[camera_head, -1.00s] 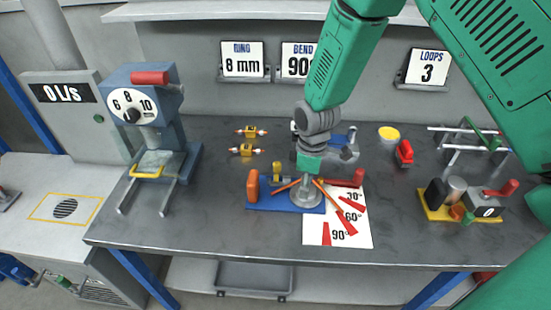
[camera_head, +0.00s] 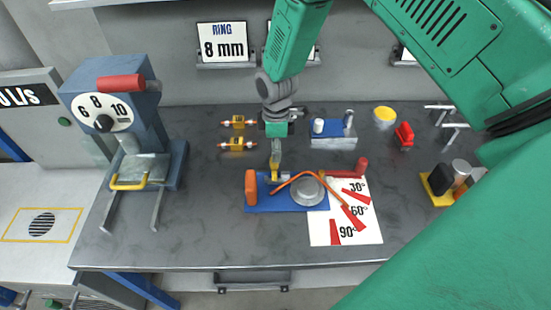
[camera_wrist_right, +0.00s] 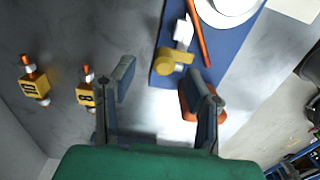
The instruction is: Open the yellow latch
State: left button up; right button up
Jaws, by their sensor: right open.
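The yellow latch (camera_head: 274,176) is on the blue plate (camera_head: 262,207) of the bending tool, between an orange block (camera_head: 251,187) and a round grey disc (camera_head: 308,190). In the right wrist view the latch (camera_wrist_right: 168,64) is a yellow knob beside a white piece. My right gripper (camera_head: 276,148) points down just behind the latch. In the wrist view its fingers (camera_wrist_right: 159,76) are apart with nothing between them, and the latch lies just beyond the tips. The right finger overlaps the orange block. Contact cannot be told. My left gripper is not in view.
A bent orange rod (camera_head: 330,179) lies over the disc. Two yellow-bodied parts (camera_head: 237,144) lie on the table to the left. A blue machine with a red handle (camera_head: 121,83) stands further left. An angle sheet (camera_head: 325,232) lies at the right. The table front is clear.

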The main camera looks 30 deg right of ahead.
aim_at(274, 168)
jog(key=f, duration=0.2)
jog(key=a+f, duration=0.1)
jog(key=f, duration=0.2)
jog(key=shift+s+a, duration=0.1)
jog(key=shift+a, duration=0.05)
jog(key=shift+d+f, duration=0.1)
jog(key=shift+d, duration=0.4)
grip_shut()
jog(key=shift+a, duration=0.1)
